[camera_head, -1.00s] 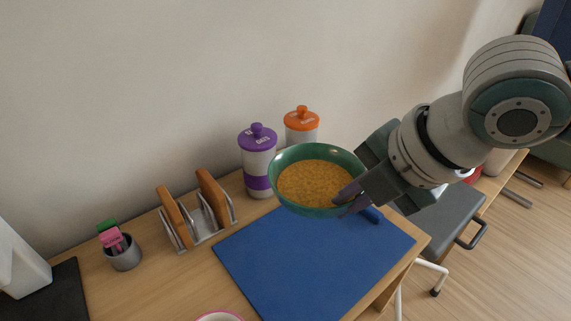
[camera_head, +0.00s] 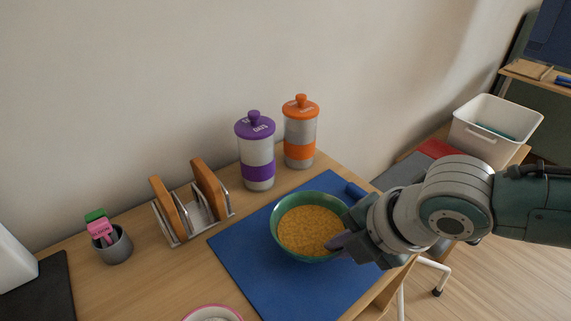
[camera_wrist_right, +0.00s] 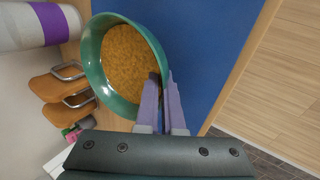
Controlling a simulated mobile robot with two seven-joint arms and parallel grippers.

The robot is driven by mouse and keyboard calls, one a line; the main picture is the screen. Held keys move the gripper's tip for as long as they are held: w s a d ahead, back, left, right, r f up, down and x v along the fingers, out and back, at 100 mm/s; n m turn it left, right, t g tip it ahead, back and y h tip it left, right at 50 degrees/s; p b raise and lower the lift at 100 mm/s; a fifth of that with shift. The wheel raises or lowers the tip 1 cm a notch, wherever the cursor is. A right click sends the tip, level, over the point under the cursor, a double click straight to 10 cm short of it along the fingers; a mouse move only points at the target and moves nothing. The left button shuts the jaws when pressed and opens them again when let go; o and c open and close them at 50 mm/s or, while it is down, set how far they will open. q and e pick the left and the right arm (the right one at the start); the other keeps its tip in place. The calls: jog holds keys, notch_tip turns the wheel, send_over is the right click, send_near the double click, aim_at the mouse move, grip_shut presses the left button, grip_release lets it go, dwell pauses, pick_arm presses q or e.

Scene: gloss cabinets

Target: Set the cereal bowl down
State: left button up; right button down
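The green cereal bowl (camera_head: 279,240), filled with yellow-orange cereal (camera_head: 311,226), is level over the blue mat (camera_head: 245,256), very low on it or touching; I cannot tell which. My right gripper (camera_head: 339,242) pinches the bowl's right rim. In the right wrist view the bowl (camera_wrist_right: 96,68) has its wall between the two purple fingers of that gripper (camera_wrist_right: 161,85). The bowl's underside is hidden. My left gripper is not in view.
Behind the mat stand a purple-lidded canister (camera_head: 256,152) and an orange-lidded canister (camera_head: 300,133). A toast rack (camera_head: 196,212) and a grey cup (camera_head: 115,246) are to the left. A pink-rimmed bowl (camera_head: 213,313) is at the front. The mat's front part is clear.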

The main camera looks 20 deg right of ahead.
jog(key=shift+f, duration=0.1)
jog(key=c, duration=1)
grip_release()
jog(key=shift+c, duration=0.2)
jog(key=shift+s+r, duration=0.1)
jog(key=shift+r, duration=0.4)
jog(key=p+v, duration=0.4)
jog(key=v, duration=0.6)
jog(key=s+a+r+m, duration=0.4)
jog(key=s+a+m, duration=0.2)
jog(key=a+m, duration=0.3)
jog(key=s+d+m+g+h, duration=0.1)
jog(key=s+d+m+h, duration=0.1)
jog(key=s+d+m, duration=0.5)
jog(key=d+m, duration=0.1)
jog(key=m, duration=0.4)
jog(key=shift+s+r+g, duration=0.3)
jog(key=shift+s, duration=0.05)
